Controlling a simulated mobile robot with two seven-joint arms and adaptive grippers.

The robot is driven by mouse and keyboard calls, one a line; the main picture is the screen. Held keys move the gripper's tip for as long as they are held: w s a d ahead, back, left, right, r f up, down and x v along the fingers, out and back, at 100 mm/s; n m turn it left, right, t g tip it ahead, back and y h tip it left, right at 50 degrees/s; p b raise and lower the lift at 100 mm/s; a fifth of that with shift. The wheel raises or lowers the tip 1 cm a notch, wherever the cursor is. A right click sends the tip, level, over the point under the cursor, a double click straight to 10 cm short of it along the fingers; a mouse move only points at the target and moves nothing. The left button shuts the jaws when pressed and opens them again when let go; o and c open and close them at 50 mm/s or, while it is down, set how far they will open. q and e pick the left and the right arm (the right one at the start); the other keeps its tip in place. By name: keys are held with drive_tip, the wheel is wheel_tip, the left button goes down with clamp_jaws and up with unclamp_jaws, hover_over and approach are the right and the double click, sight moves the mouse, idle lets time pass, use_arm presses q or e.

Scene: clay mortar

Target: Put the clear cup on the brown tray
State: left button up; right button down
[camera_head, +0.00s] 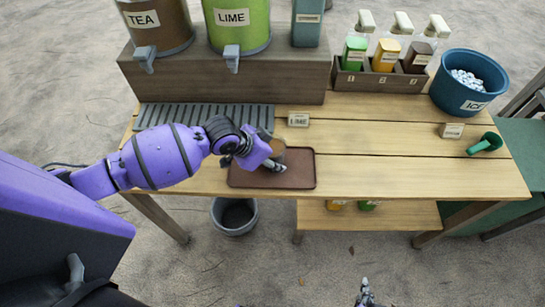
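The brown tray (300,172) lies flat on the wooden table, near its front edge left of the middle. A see-through, brownish-looking cup (278,150) shows at the tray's back edge, partly hidden behind my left wrist. My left gripper (274,166) reaches in from the left and is low over the tray, right beside the cup. Its fingers are small and partly covered, so I cannot tell whether they grip the cup or whether the cup touches the tray. My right gripper (366,291) is at the bottom edge, away from the table; its finger opening is unclear.
A grey drip grate (190,116) lies behind my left arm. TEA (157,25) and LIME (238,22) dispensers stand on a raised shelf. A bottle rack (378,80), blue ice bucket (470,82) and green scoop (486,143) are right. The table right of the tray is clear.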

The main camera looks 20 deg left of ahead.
use_arm(q)
drive_tip(key=shift+f, duration=0.15)
drive_tip(key=o, duration=1.7)
drive_tip(key=p+v, duration=0.1)
drive_tip(key=v, duration=1.1)
